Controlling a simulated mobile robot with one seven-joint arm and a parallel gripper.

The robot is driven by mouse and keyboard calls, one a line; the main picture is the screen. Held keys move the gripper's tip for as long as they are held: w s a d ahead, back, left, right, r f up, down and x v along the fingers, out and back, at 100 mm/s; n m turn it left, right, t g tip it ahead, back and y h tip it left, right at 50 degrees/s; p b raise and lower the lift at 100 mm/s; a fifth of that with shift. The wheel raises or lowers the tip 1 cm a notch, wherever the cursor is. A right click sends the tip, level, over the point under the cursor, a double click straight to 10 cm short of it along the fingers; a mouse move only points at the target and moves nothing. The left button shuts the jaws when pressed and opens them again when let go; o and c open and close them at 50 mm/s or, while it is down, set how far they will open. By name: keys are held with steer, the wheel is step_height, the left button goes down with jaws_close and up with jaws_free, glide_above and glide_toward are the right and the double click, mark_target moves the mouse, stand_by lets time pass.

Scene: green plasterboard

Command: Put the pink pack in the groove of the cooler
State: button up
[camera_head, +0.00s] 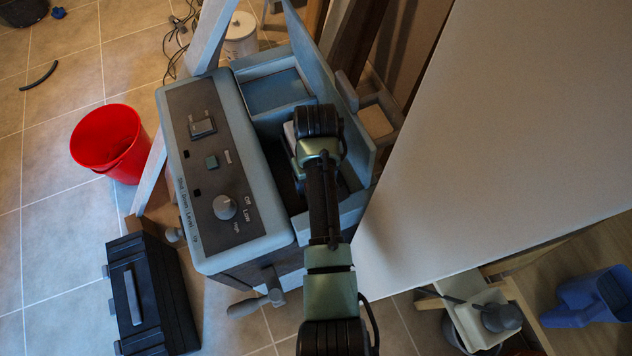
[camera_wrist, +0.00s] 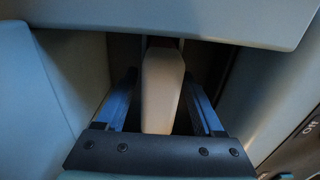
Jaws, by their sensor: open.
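The cooler (camera_head: 213,175) is a blue-grey box with a dark control panel, and its open compartment lies under my arm. My gripper (camera_wrist: 160,75) is down inside this compartment, its dark fingers apart. A pale, slightly pinkish narrow block (camera_wrist: 162,104) stands between the fingers in the wrist view, with a visible gap on each side; it may be the pink pack. A small reddish patch shows at its far end. In the head view my wrist hides the fingers and most of this spot, and only a pale edge (camera_head: 290,135) shows beside it. I cannot make out the groove.
The cooler's raised lid (camera_head: 332,85) stands along the right of the compartment. A blue recess (camera_head: 273,92) lies behind my wrist. A large white board (camera_head: 500,130) fills the right side. A red bucket (camera_head: 108,143) and black toolbox (camera_head: 150,290) stand on the tiled floor at left.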

step_height(320, 180, up, 12)
steer(key=p, duration=0.2)
steer(key=shift+r+p, duration=0.2)
steer(key=shift+p, duration=0.1)
steer(key=shift+s+f, duration=0.1)
stand_by(0.5)
